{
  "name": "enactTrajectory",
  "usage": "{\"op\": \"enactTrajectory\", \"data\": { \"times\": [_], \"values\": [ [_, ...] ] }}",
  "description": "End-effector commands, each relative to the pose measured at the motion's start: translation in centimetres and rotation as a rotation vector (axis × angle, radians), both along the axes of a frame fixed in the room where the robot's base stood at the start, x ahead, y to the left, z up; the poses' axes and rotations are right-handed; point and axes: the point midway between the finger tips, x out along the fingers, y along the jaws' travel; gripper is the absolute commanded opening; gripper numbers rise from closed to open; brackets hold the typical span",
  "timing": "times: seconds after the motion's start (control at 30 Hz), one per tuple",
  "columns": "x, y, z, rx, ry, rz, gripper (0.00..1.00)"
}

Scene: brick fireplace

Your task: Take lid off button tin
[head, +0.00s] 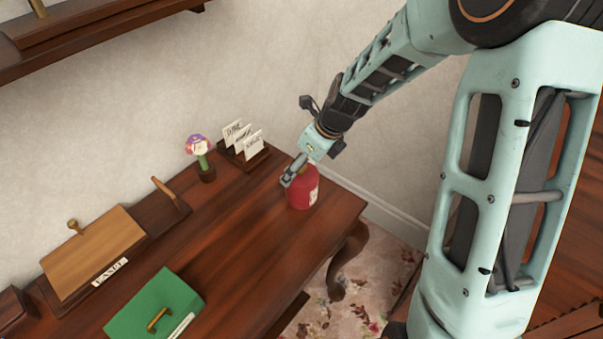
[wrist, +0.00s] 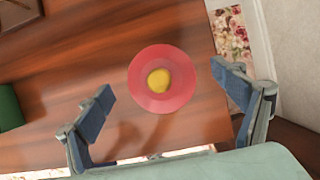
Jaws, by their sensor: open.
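The button tin (head: 302,192) is a red cylinder with a pale label, upright near the right end of the wooden desk. In the wrist view its round red lid (wrist: 142,94) shows from above, with a yellow knob (wrist: 158,80) at its centre. My gripper (head: 290,178) is over the tin and partly hides its top in the head view. In the wrist view my gripper (wrist: 162,79) is open, with one blue-padded finger on each side of the tin. The fingers look apart from the lid and knob. How high they are above it I cannot tell.
On the desk (head: 235,240) stand a card holder (head: 243,155), a flower in a small pot (head: 199,145), a wooden box (head: 95,250) and a green box (head: 155,305) with a handle. The wall is close behind. The desk's front right is clear.

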Motion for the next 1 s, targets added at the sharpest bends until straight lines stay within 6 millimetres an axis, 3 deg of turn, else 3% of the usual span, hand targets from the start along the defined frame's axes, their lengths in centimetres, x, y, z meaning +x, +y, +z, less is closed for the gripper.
{"op": "enactTrajectory", "data": {
  "times": [0.13, 0.4, 0.73, 1.0],
  "values": [
    [0.24, 0.42, -1.04, 0.000, 0.000, 0.002, 0.88],
    [0.29, 0.45, -1.15, 0.000, -0.001, 0.002, 0.86],
    [0.28, 0.44, -1.14, 0.000, -0.001, 0.002, 0.50],
    [0.29, 0.43, -1.06, 0.000, -0.001, 0.002, 0.48]
  ]
}}
